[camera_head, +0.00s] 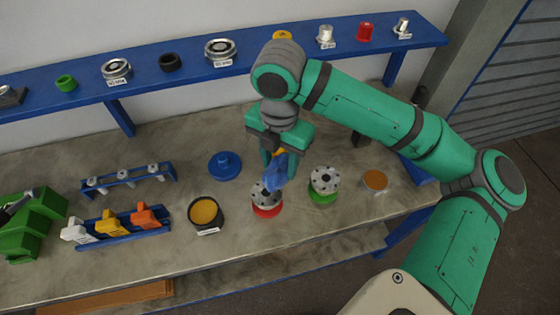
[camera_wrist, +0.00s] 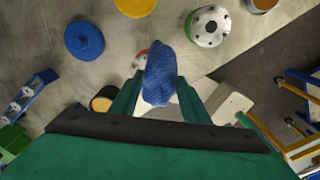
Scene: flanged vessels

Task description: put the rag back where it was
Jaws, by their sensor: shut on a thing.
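My gripper (camera_head: 279,164) is shut on the blue rag (camera_head: 275,176), which hangs below its fingers. In the head view the rag is over or just behind the red-based flanged vessel (camera_head: 267,197); I cannot tell whether they touch. In the wrist view the rag (camera_wrist: 158,75) sits between the two green fingers of my gripper (camera_wrist: 158,92) and hides most of the red-based vessel behind it. A green-based flanged vessel (camera_head: 325,181) stands to the right. It also shows in the wrist view (camera_wrist: 208,26).
A blue round lidlike piece (camera_head: 225,165) lies left of my gripper. A dark tub with yellow-orange content (camera_head: 206,213) stands at the front. An orange-topped disc (camera_head: 375,180) lies right. A blue rack (camera_head: 120,230) holds coloured pieces. A blue shelf (camera_head: 190,72) runs behind.

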